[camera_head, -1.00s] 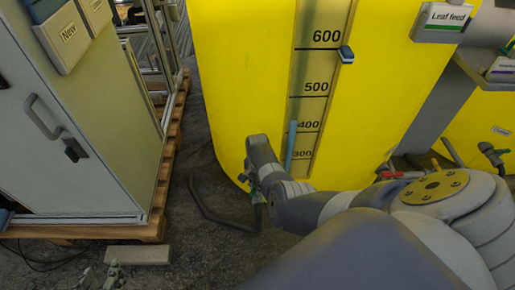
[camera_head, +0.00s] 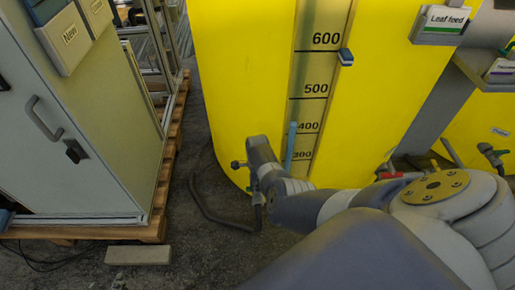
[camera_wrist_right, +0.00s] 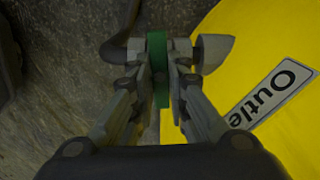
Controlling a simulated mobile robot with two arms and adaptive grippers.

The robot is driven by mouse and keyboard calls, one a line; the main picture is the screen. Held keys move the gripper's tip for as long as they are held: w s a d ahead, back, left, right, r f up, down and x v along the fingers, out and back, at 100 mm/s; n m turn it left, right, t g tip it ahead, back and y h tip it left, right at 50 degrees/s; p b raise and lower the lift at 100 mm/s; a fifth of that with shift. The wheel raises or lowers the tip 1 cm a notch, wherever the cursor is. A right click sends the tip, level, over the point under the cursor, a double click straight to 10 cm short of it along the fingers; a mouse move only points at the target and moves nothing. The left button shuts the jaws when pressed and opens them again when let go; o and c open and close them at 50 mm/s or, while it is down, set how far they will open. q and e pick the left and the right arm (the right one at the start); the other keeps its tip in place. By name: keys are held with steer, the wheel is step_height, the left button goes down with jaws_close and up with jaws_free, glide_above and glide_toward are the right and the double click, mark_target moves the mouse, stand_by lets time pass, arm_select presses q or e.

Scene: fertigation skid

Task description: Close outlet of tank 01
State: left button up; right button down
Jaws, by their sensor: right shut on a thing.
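The yellow tank (camera_head: 235,75) with a level scale stands in the middle of the head view. In the right wrist view, a label reading "Outle" (camera_wrist_right: 270,95) is on the yellow tank wall. My right gripper (camera_wrist_right: 160,80) is shut on the green valve handle (camera_wrist_right: 158,65), with one finger on each side. A grey valve part (camera_wrist_right: 213,50) shows behind the fingers. In the head view my right gripper (camera_head: 256,183) is low at the tank's left edge, and the handle is mostly hidden there. Only a tip of my left gripper (camera_head: 118,284) shows at the bottom edge.
A dark hose (camera_head: 205,208) curves on the floor below the valve. A grey cabinet (camera_head: 85,130) stands on a wooden pallet (camera_head: 150,230) at left, with a block (camera_head: 138,255) in front. Another valve with a red handle (camera_head: 390,170) is at right.

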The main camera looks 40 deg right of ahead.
steer(key=shift+m, duration=0.5)
steer(key=c, duration=1.6)
jaws_free()
steer(key=shift+o, duration=0.2)
steer(key=shift+r, duration=0.15)
step_height(320, 180, up, 12)
